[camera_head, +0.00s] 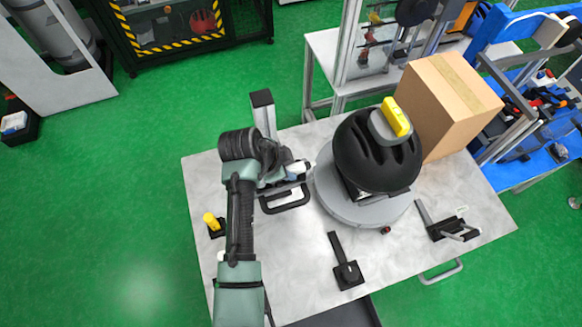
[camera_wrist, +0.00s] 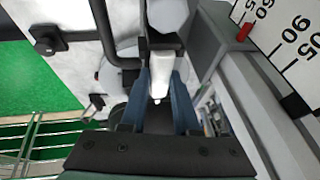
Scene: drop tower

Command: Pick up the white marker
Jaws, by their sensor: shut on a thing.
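The white marker (camera_wrist: 164,65) sits between the two blue fingers of my gripper (camera_wrist: 162,85) in the wrist view. Its small tip points toward the gripper's palm. A grey rounded piece (camera_wrist: 167,14) shows just beyond the marker; I cannot tell whether they touch. In the head view my gripper (camera_head: 288,178) is over the table, left of the big black dome, with a small white bit of the marker (camera_head: 298,170) showing at its end. The arm hides most of the grip there.
The black dome (camera_head: 376,150) stands on a grey round base (camera_head: 335,200), with a cardboard box (camera_head: 445,105) behind. A black handle frame (camera_head: 290,203) lies beside my gripper. A black stand (camera_head: 347,274) is in front. A numbered scale (camera_wrist: 290,45) is close on the right.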

